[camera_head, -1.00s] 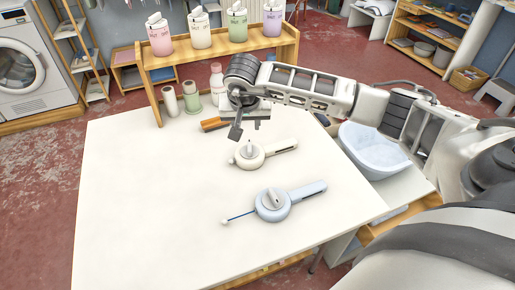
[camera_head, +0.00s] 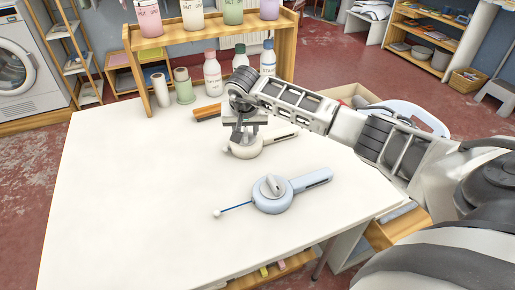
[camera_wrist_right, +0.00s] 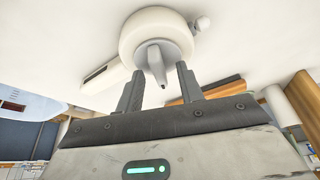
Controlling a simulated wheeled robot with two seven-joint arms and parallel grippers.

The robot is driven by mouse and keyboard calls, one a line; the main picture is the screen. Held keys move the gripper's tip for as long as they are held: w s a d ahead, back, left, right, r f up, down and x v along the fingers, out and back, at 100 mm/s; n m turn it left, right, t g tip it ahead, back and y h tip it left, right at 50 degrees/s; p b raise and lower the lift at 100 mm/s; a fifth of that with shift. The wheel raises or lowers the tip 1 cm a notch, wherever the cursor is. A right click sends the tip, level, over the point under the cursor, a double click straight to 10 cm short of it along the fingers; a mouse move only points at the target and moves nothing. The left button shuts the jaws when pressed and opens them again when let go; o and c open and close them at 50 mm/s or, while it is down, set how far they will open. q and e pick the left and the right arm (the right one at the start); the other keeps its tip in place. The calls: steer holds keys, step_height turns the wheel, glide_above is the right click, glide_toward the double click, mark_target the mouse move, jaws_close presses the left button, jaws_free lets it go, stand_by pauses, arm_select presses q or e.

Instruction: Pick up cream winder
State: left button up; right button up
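The cream winder (camera_head: 246,148) lies on the white table, its round body partly hidden behind my right gripper in the head view. Its handle points right. In the right wrist view the cream winder (camera_wrist_right: 157,38) shows its round body and raised knob between the finger tips. My right gripper (camera_wrist_right: 160,85) is open, with one finger on each side of the knob; whether they touch it I cannot tell. In the head view the right gripper (camera_head: 243,136) is right over the winder. My left gripper is not in view.
A light blue winder (camera_head: 271,195) with a blue cord lies nearer on the table (camera_head: 130,200). Several bottles and two rolls stand behind, by a wooden shelf (camera_head: 205,40). An orange-handled tool (camera_head: 207,112) lies near the gripper. The table's left side is clear.

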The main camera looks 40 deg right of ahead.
steer(key=shift+f, duration=0.15)
jaws_close()
